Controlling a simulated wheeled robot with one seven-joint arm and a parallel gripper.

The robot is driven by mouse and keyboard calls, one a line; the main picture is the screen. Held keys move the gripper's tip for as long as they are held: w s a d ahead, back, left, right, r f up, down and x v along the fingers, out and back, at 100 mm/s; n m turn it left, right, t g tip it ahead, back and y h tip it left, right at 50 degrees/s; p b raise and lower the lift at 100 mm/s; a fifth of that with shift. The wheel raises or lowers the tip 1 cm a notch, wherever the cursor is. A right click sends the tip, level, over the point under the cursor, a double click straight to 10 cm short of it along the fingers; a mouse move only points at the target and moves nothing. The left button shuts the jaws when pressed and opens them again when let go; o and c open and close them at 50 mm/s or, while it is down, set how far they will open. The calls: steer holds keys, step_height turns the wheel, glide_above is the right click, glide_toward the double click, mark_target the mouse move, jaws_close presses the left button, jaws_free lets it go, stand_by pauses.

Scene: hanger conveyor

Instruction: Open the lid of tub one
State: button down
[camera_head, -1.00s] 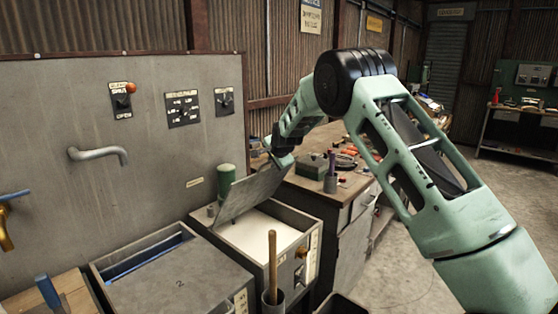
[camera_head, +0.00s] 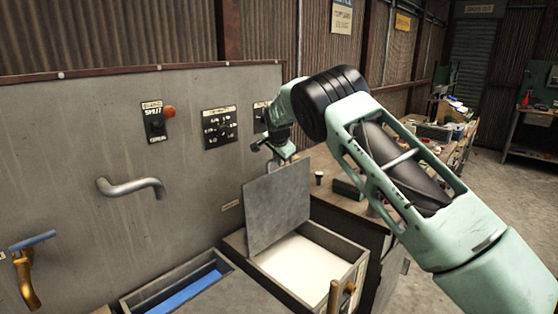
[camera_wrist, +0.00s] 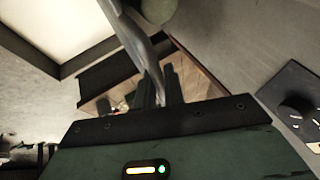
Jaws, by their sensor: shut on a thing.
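Tub one (camera_head: 338,236) is a grey box at the lower middle of the head view, open on top with white contents showing. Its flat grey lid (camera_head: 276,208) stands raised at a steep tilt over the tub's left side. My gripper (camera_head: 284,158) is at the lid's upper edge, shut on it. In the wrist view the lid (camera_wrist: 146,50) shows nearly edge-on, running between my gripper's dark fingers (camera_wrist: 160,88). The exact grip on the edge is hard to see in the head view.
A second tub (camera_head: 140,296) with blue inside stands to the left. A grey panel with switches (camera_head: 218,128), a bent spout (camera_head: 130,187) and a brass tap (camera_head: 26,278) rises behind. A wooden handle (camera_head: 333,296) sticks up at the front. A cluttered bench is to the right.

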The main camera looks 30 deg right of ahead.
steer(key=shift+w, duration=0.15)
steer(key=c, duration=1.5)
jaws_free()
steer(key=shift+d, duration=0.1)
steer(key=b+v, duration=0.6)
steer(key=v, duration=1.1)
steer(key=shift+r, duration=0.2)
